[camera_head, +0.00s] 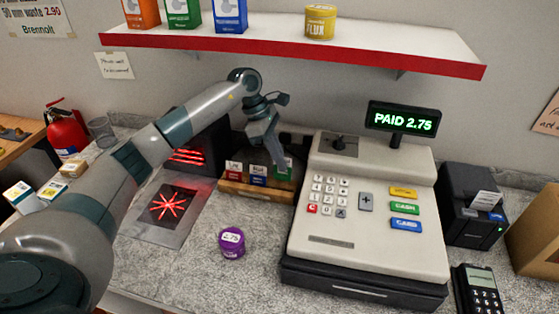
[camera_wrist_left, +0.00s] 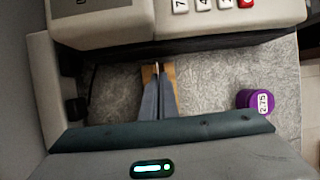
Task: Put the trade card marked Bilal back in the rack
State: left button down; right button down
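The wooden rack (camera_head: 232,187) stands left of the cash register and holds small upright cards. A red-topped card (camera_head: 234,168) and a blue card (camera_head: 258,181) stand in it. A green card (camera_head: 278,177) is at its right end, under my left fingertips. The names are too small to read, so I cannot tell which card is Bilal's. My left gripper (camera_head: 279,163) points down over the rack's right end. In the left wrist view its fingers (camera_wrist_left: 157,76) are together, with a thin pale edge at the tips. They appear shut on the green card, partly hidden. My right gripper is out of view.
The cash register (camera_head: 370,205) stands close to the rack's right, its display reading PAID 2.75. A purple tin (camera_head: 232,243) stands in front. A scanner plate (camera_head: 166,207) glows red at left. A red-edged shelf (camera_head: 300,48) hangs above. The front counter is mostly clear.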

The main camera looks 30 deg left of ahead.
pick_arm(q)
jog(key=shift+f+b, duration=0.45)
jog(key=shift+f, duration=1)
jog(key=shift+w+f+b, duration=0.1)
jog(key=shift+f+b, duration=0.9)
jog(key=shift+f, duration=0.1)
jog(key=c, duration=2)
grip_release()
